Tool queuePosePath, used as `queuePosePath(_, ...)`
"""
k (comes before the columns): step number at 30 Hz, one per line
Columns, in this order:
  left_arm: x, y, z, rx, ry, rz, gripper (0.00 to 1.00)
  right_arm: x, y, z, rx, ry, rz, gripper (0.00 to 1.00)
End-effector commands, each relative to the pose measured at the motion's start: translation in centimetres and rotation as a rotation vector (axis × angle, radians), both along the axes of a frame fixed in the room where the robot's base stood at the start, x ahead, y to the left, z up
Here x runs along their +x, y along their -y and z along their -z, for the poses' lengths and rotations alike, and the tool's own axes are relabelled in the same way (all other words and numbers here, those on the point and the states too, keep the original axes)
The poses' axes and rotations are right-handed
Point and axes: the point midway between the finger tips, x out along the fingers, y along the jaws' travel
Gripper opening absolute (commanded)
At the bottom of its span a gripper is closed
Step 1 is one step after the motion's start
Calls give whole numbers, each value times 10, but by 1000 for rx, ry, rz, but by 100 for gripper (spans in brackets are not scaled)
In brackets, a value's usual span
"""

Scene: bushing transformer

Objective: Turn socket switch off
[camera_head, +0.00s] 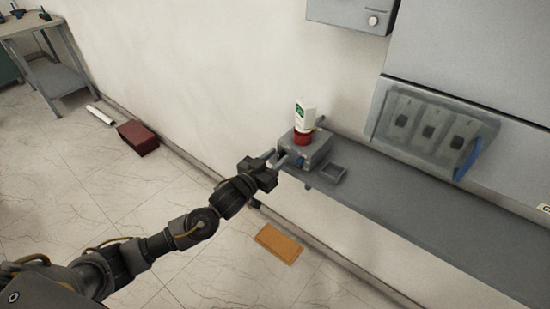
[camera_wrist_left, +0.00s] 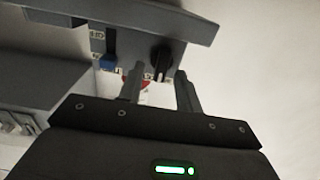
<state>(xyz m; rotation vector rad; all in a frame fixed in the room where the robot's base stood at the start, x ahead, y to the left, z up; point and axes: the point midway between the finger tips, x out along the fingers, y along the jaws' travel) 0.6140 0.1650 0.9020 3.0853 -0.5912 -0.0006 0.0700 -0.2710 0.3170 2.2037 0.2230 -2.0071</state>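A grey box (camera_head: 308,152) stands on the grey shelf, with a red-based white bottle (camera_head: 304,119) on top. In the left wrist view, the box's front panel (camera_wrist_left: 135,40) carries a black rotary knob (camera_wrist_left: 161,58), a blue part (camera_wrist_left: 110,50) and small labels. The knob looks like the socket switch; its setting cannot be read. My left gripper (camera_head: 279,160) is at the front of the box. Its fingers (camera_wrist_left: 158,84) are apart, with the knob in line between them; contact cannot be told. My right gripper is out of view.
The shelf (camera_head: 410,200) runs right along the wall, with a small grey tray-like item (camera_head: 327,173) beside the box. A switch panel (camera_head: 430,127) with a blue handle hangs above. An orange board (camera_head: 278,243) and dark red box (camera_head: 138,138) lie on the floor.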

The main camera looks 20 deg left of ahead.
Motion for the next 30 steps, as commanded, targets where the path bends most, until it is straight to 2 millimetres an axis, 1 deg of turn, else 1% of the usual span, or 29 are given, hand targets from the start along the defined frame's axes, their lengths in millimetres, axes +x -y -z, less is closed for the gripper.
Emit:
queuePosePath(2, 0, 0, 0, 0, 0, 0, 33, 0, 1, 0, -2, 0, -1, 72)
queuePosePath(9, 0, 0, 0, 0, 0, 0, 2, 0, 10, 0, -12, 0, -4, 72)
queuePosePath(10, 0, 0, 0, 0, 0, 0, 0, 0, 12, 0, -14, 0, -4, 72)
queuePosePath(15, 0, 0, 0, -2, -1, 0, 0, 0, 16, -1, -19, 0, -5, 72)
queuePosePath(20, 0, -1, -1, -28, -11, -1, 0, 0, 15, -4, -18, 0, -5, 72)
queuePosePath(23, 0, -1, -2, -65, -27, -2, 0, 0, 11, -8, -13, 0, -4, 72)
queuePosePath(26, 0, -1, -3, -120, -48, -2, 0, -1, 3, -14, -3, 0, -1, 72)
queuePosePath(30, 0, -2, -3, -225, -89, -2, 0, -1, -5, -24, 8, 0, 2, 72)
